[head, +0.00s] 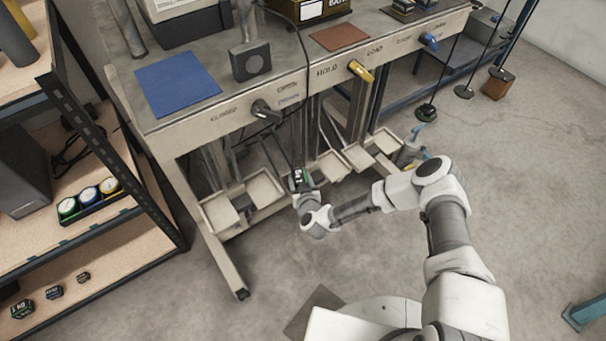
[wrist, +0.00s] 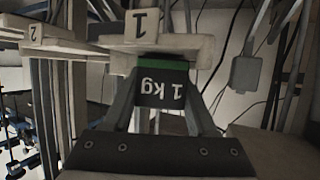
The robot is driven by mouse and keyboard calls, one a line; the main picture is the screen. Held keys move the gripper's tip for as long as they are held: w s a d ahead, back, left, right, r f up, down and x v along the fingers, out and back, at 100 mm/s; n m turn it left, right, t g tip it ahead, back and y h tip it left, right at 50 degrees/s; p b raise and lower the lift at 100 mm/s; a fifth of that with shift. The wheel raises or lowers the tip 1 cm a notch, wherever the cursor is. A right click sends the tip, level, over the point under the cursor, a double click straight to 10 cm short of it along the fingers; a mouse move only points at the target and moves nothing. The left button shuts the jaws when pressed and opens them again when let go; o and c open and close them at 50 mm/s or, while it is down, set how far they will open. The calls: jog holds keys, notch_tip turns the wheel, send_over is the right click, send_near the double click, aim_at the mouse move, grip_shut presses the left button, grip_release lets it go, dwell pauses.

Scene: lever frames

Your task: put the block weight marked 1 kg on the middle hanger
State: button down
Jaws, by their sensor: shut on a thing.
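My gripper (head: 303,190) is low in front of the bench, beside the trays under it. It is shut on a dark block weight with a green band (wrist: 162,85). In the wrist view its "1 kg" mark is upside down between the two fingers. Three hangers, thin rods with round dark plates, hang at the right of the head view, far from my gripper. The middle hanger (head: 464,92) looks bare. The nearest hanger (head: 427,112) seems to carry something dark with green. The far hanger (head: 502,74) looks bare.
Pale trays (head: 265,189) hang under the bench (head: 215,111); the wrist view shows a tray marked 1 (wrist: 190,43) close behind the block. Bench levers are black (head: 265,111), yellow (head: 361,71) and blue (head: 429,42). Several small weights (head: 54,292) sit on the lower left shelf.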

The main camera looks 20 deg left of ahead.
dwell(0.4)
jog(key=shift+f, duration=0.15)
jog(key=shift+c, duration=1)
grip_release()
